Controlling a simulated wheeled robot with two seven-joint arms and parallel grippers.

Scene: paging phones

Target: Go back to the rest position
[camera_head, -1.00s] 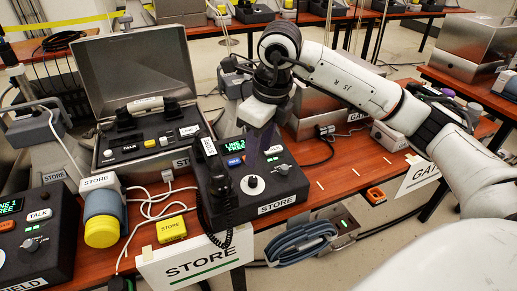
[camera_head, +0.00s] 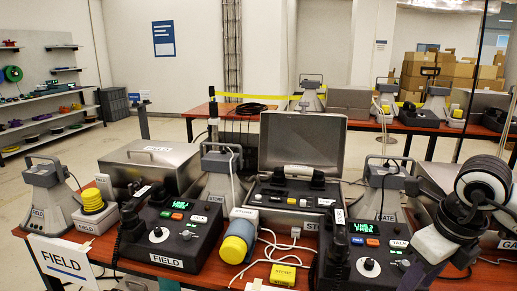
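My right arm comes in at the right edge, and its gripper (camera_head: 428,268) hangs over the right side of the STORE phone. The fingers are dark and small, so I cannot tell whether they are open or shut. The STORE phone (camera_head: 369,264) is a black console with a lit green display and a white dial. Its black handset (camera_head: 337,232) rests along its left side. The FIELD phone (camera_head: 172,237) stands to the left with a lit display, and its handset (camera_head: 131,221) lies on its left side.
An open metal case (camera_head: 303,141) stands behind the phones. A yellow-capped cylinder (camera_head: 236,243) and a yellow box (camera_head: 282,274) sit between them. Grey horn speakers (camera_head: 47,194) stand along the table. A back table (camera_head: 393,128) carries more equipment, and shelves (camera_head: 50,103) line the left wall.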

